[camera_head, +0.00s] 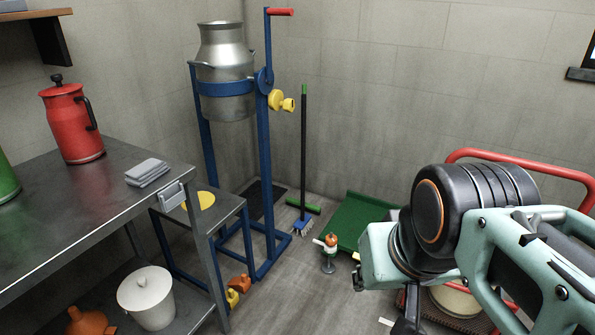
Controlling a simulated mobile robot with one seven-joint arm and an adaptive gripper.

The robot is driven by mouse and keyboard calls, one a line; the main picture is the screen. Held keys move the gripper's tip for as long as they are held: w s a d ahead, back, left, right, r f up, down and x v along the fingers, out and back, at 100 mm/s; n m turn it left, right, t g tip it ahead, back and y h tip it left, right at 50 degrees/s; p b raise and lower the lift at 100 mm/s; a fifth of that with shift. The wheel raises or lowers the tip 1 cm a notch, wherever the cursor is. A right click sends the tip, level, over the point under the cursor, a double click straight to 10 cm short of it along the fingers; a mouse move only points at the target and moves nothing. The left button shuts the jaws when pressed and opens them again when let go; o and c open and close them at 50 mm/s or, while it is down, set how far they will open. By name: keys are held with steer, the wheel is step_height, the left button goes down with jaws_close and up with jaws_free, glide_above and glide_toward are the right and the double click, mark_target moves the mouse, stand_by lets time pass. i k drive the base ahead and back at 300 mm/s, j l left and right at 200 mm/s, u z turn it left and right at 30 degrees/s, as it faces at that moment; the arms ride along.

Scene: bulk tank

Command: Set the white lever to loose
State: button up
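My gripper does not show clearly; the arm's end is hidden or below the frame.
A metal table (60,215) with a red can (72,122) and folded grey cloth (147,172) is left. A blue stand (266,180) holds a metal churn (224,60). A broom (304,150) and green mat (360,218) are behind the fitting. A red tube frame (520,160) is right.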

mark_target(329, 249)
steer(key=i+j, duration=0.1)
steer(key=i, duration=0.5)
steer(key=i+j, duration=0.1)
steer(key=i, duration=0.45)
